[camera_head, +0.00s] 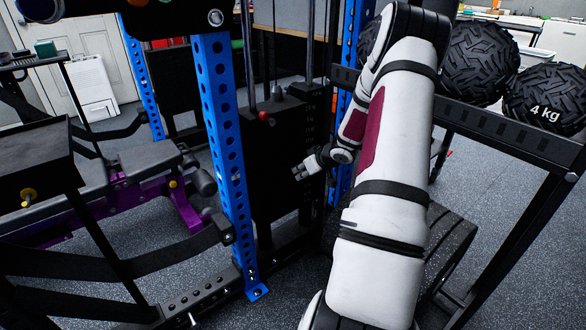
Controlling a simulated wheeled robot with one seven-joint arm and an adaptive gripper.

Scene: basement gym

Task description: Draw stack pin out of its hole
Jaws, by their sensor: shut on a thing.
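The black weight stack (268,160) stands in the middle of the view, just right of a blue perforated upright. My arm reaches down from the right, and my gripper (300,172) is at the front of the stack. Its fingers are small in the picture and are shut on what I take to be the stack pin. The pin itself is hidden by the fingers or too small to make out. How deep it sits in its hole cannot be told.
The blue upright (225,150) stands close left of my gripper. A bench (145,165) with a purple frame is farther left. On the right, a black rack (500,130) holds textured balls (548,100). A dark tyre-like object (445,245) lies below my arm.

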